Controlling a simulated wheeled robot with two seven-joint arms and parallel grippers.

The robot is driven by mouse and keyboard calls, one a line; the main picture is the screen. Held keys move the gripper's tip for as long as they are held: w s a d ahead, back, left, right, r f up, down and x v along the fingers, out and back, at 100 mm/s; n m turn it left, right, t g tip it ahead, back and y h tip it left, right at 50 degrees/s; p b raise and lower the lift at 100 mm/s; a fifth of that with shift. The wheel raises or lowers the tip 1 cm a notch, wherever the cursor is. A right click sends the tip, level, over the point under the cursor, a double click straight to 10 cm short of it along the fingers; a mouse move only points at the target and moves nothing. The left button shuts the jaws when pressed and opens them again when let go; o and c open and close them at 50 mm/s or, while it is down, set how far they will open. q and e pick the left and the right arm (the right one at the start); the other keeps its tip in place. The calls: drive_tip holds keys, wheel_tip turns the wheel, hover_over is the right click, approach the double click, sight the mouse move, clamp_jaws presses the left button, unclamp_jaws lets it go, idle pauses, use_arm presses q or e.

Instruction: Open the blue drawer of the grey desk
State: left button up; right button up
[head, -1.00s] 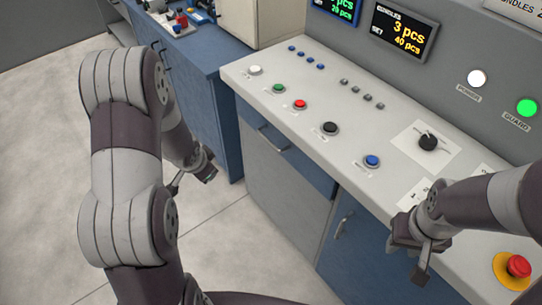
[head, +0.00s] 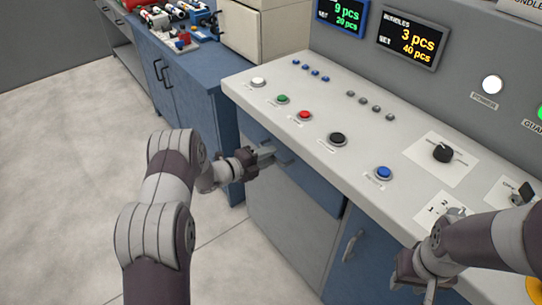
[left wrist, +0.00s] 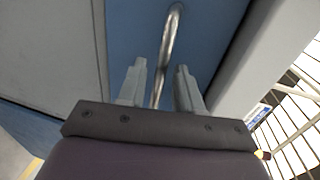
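The blue drawer (head: 318,188) of the grey desk (head: 345,135) sits under the desk's top and looks closed. Its metal bar handle (left wrist: 170,45) runs through the gap between my left gripper's fingers (left wrist: 160,85) in the left wrist view. Those fingers are apart, one on each side of the handle, with a gap to it. In the head view my left gripper (head: 266,157) is at the drawer front and partly hides the handle. My right gripper (head: 428,288) hangs over the desk's front edge at the lower right, and its finger gap is not clear.
Buttons and a black knob (head: 443,153) are on the desk top. A blue workbench (head: 185,75) stands at the left. The floor (head: 60,170) there is clear.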

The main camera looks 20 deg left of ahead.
use_arm(q)
drive_tip(key=shift+x, duration=0.85)
